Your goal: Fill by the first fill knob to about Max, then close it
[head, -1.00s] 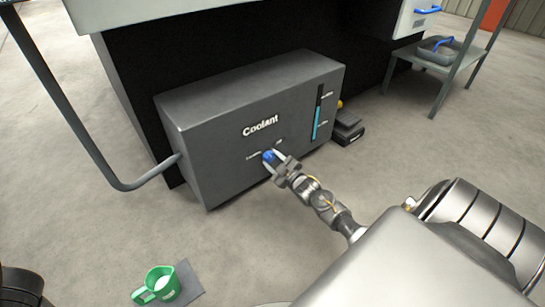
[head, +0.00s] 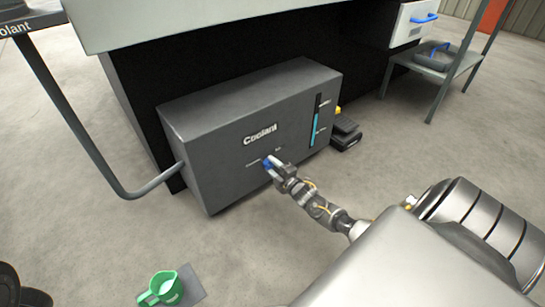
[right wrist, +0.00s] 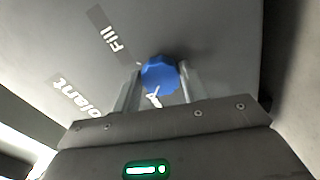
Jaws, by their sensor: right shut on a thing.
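The blue fill knob (head: 267,162) is on the front of the dark grey Coolant tank (head: 222,150). My right gripper (head: 271,163) is shut on it. In the right wrist view the knob (right wrist: 159,73) sits between the two fingers of the gripper (right wrist: 158,88), with a white mark on its face and the word Fill on the panel up and to its left. The level gauge (head: 316,120) at the tank's right shows a cyan column whose top is somewhat below the upper mark and above the lower one. My left gripper is out of view.
A green jug (head: 161,289) with white contents stands on the floor at the lower left, by a grey mat (head: 192,284). A bent grey pipe (head: 95,150) runs into the tank's left side. A black pedal (head: 345,133) lies right of the tank. A shelf stand (head: 440,70) is farther right.

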